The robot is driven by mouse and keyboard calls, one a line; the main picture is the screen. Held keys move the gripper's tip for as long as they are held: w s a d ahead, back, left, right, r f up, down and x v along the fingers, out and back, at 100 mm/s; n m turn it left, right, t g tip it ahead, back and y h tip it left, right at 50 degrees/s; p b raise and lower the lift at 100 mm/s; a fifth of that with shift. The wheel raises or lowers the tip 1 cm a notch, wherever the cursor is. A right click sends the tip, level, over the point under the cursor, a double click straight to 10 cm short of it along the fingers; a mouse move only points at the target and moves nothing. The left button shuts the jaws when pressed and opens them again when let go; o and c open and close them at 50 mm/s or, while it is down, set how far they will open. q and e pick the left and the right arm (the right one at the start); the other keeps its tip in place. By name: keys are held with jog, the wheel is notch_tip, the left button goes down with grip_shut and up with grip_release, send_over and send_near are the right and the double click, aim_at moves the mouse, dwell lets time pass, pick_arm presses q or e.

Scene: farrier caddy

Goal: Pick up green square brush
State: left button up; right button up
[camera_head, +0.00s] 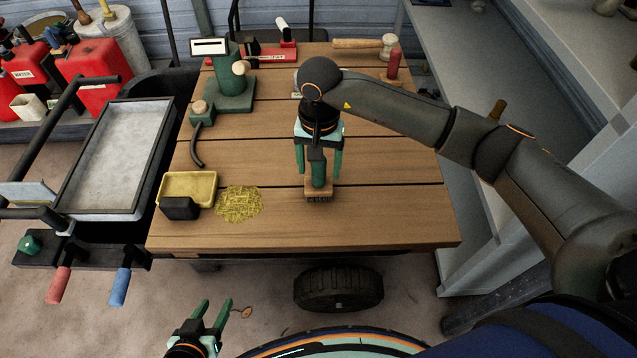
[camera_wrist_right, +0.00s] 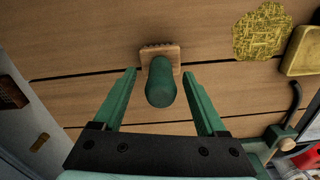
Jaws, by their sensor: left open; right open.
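The green square brush has a green upright handle (camera_wrist_right: 172,85) on a square wooden base (camera_head: 319,195) with bristles beneath. It stands on the wooden table (camera_head: 400,215) near its front middle. My right gripper (camera_head: 319,172) points down over the brush, its fingers apart on either side of the handle. In the right wrist view the open fingers (camera_wrist_right: 163,100) flank the handle with gaps on both sides, and the square base (camera_wrist_right: 160,52) shows past the handle. My left gripper (camera_head: 212,315) is open and empty in front of the table, low at the bottom of the picture.
A yellow tray (camera_head: 200,184), a black block (camera_head: 180,208) and a yellow straw-like pad (camera_head: 239,203) lie left of the brush. A green stand (camera_head: 233,95) and a mallet (camera_head: 365,43) are further back. The table's right front is clear.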

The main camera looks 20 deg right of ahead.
jog(key=shift+f, duration=1.25)
grip_shut()
